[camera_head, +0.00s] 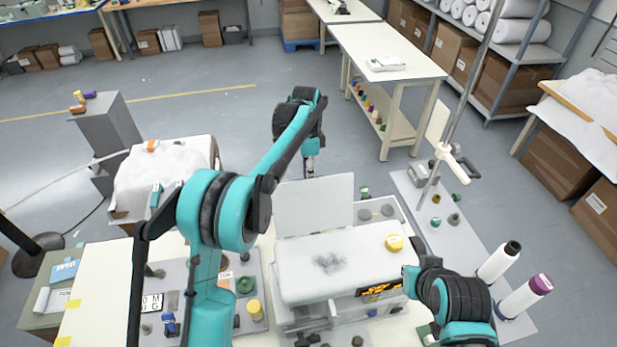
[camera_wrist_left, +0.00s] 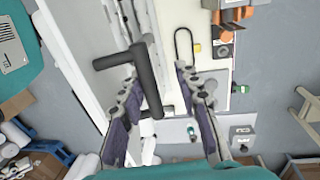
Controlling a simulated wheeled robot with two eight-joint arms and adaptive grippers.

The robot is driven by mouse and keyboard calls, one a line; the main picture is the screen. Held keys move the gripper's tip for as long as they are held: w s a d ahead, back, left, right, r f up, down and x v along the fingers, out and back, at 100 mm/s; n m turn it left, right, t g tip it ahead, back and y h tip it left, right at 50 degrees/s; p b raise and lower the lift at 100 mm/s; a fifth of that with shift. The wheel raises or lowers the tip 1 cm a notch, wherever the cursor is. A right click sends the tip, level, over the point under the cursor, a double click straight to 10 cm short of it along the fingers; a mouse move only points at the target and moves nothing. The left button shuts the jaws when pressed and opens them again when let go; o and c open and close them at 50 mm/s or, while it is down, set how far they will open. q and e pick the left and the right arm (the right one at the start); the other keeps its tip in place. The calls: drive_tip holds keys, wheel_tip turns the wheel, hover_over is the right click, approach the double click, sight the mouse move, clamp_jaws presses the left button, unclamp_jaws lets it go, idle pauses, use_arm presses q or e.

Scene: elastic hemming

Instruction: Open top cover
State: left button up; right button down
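The white machine (camera_head: 340,265) stands on the table at front centre, with a dark smudge and a round yellow piece (camera_head: 394,243) on its top. A flat white panel (camera_head: 314,207) stands upright behind its left part. I cannot tell whether this panel is the top cover. My left arm reaches over to the far side, and its gripper (camera_head: 310,167) is just beyond the panel's top edge. In the left wrist view its fingers are spread, with a black T-shaped bar (camera_wrist_left: 145,85) showing between them; contact is unclear. My right arm is at the machine's right front; its fingertips are not distinguishable.
Grey trays with small parts (camera_head: 255,290) lie left of the machine. A thread stand (camera_head: 440,150) and thread cones (camera_head: 497,262) are on the right. A grey pedestal (camera_head: 105,125) and cloth-covered box stand at left. Floor behind is clear up to a white table (camera_head: 388,50).

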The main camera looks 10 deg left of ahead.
use_arm(q)
drive_tip(key=shift+r, duration=0.1)
wheel_tip(320, 180, up, 12)
drive_tip(key=w, duration=0.1)
drive_tip(key=shift+w+a, duration=0.3)
drive_tip(key=shift+f, duration=0.25)
